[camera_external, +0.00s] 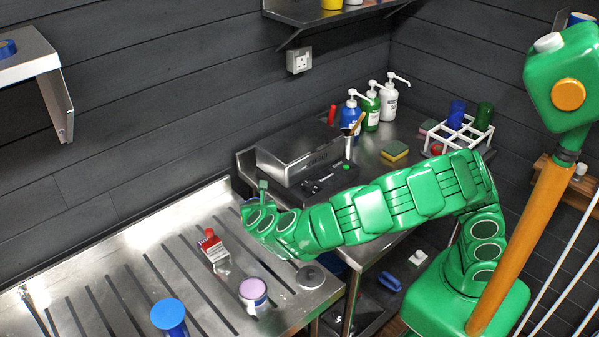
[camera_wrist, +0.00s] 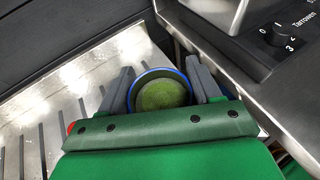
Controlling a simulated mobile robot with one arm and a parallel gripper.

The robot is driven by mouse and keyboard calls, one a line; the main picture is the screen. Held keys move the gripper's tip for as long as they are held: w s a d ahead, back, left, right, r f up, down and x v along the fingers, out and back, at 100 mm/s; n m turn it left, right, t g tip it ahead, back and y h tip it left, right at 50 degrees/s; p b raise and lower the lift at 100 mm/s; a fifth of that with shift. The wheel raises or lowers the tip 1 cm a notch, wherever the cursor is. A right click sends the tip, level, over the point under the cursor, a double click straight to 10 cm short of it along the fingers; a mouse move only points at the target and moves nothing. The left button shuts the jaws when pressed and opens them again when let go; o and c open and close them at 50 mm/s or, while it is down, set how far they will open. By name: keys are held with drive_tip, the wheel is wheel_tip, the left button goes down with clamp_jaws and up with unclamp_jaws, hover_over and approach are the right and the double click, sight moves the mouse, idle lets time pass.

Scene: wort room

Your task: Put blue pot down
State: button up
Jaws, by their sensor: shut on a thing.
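The blue pot (camera_wrist: 160,73) shows in the wrist view as a round pot with a blue rim and a green inside. My gripper (camera_wrist: 159,68) has one grey finger on each side of it and is shut on it. In the external view my gripper (camera_external: 257,207) is over the back right part of the ribbed steel drainboard (camera_external: 120,238). There the pot is mostly hidden behind my gripper. I cannot tell whether its base touches the steel.
A red-handled brush (camera_external: 211,240), a pink-topped pot (camera_external: 253,289), a blue round-topped thing (camera_external: 168,314) and a grey disc (camera_external: 309,277) are on the drainboard. Bare drainboard lies left of the brush.

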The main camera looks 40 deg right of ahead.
drive_tip(key=w+d+r+n+y, duration=0.1)
drive_tip(key=w+d+r, duration=0.1)
drive_tip(key=w+d, duration=0.25)
drive_tip(key=shift+n+t+y, duration=0.3)
drive_tip(key=shift+n+y, duration=0.1)
drive_tip(key=w+a+f, duration=0.1)
drive_tip(key=w+f, duration=0.1)
drive_tip(key=w, duration=0.2)
drive_tip(key=w+a+f, duration=0.2)
drive_tip(key=w+f, duration=0.1)
drive_tip(key=w, duration=0.1)
drive_tip(key=w+a+f, duration=0.2)
drive_tip(key=w+f, duration=0.1)
drive_tip(key=w, duration=0.1)
drive_tip(key=shift+w+a+f, duration=0.1)
drive_tip(key=shift+w+f, duration=0.15)
drive_tip(key=shift+w, duration=0.1)
drive_tip(key=shift+w+a+f, duration=0.2)
drive_tip(key=shift+w+f, duration=0.1)
drive_tip(key=shift+w, duration=0.1)
drive_tip(key=shift+w+f, duration=0.1)
drive_tip(key=shift+f, duration=0.1)
drive_tip(key=shift+a+f, duration=0.1)
drive_tip(key=shift+f, duration=1.45)
drive_tip(key=shift+f, duration=0.1)
drive_tip(key=o, duration=1.2)
drive_tip(key=shift+c, duration=0.2)
